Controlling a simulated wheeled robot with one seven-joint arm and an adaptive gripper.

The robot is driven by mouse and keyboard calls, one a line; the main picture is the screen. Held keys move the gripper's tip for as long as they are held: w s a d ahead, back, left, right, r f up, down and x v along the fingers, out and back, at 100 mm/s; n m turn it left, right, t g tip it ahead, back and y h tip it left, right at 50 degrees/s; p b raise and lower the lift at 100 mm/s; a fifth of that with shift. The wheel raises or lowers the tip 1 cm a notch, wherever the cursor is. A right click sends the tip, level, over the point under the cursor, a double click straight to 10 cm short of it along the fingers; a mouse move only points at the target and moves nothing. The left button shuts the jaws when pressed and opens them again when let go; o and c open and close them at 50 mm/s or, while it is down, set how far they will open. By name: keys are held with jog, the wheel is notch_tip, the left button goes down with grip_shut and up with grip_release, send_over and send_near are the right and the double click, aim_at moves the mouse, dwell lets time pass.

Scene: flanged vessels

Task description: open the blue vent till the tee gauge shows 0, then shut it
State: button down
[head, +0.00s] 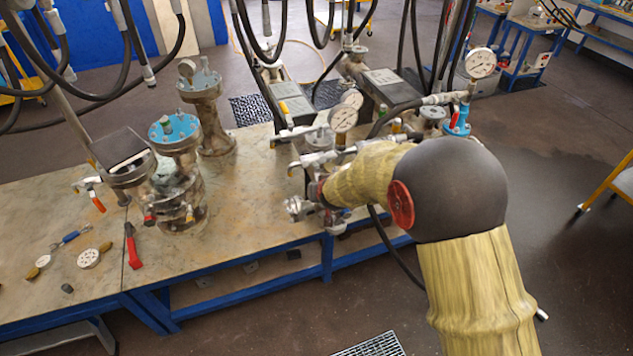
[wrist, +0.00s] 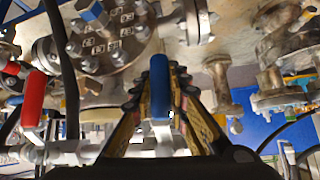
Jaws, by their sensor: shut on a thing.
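The blue vent handle (wrist: 159,88) stands upright in the middle of the wrist view. My gripper (wrist: 157,78) is shut on it, with a ribbed finger on either side. In the head view my arm hides the vent, and the gripper's tips cannot be made out. Dial gauges show in the head view: one in the middle (head: 343,119), one just behind it (head: 352,98) and one at the right (head: 481,62). I cannot tell which is the tee gauge, and the needles are too small to read.
A red handle (wrist: 33,97) stands left of the vent, and a bolted flange (wrist: 98,40) lies beyond. Flanged vessels (head: 176,165) stand on the bench (head: 250,215). Loose tools, including a red-handled one (head: 132,246), lie at the left. Hoses hang overhead.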

jog(key=shift+d+f+h+p, duration=0.15)
jog(key=shift+d+h+p, duration=0.15)
jog(key=shift+p, duration=1.25)
jog(key=c, duration=1.7)
grip_release()
jog(key=v, duration=1.2)
jog(key=shift+a, duration=0.1)
jog(key=shift+w, duration=0.1)
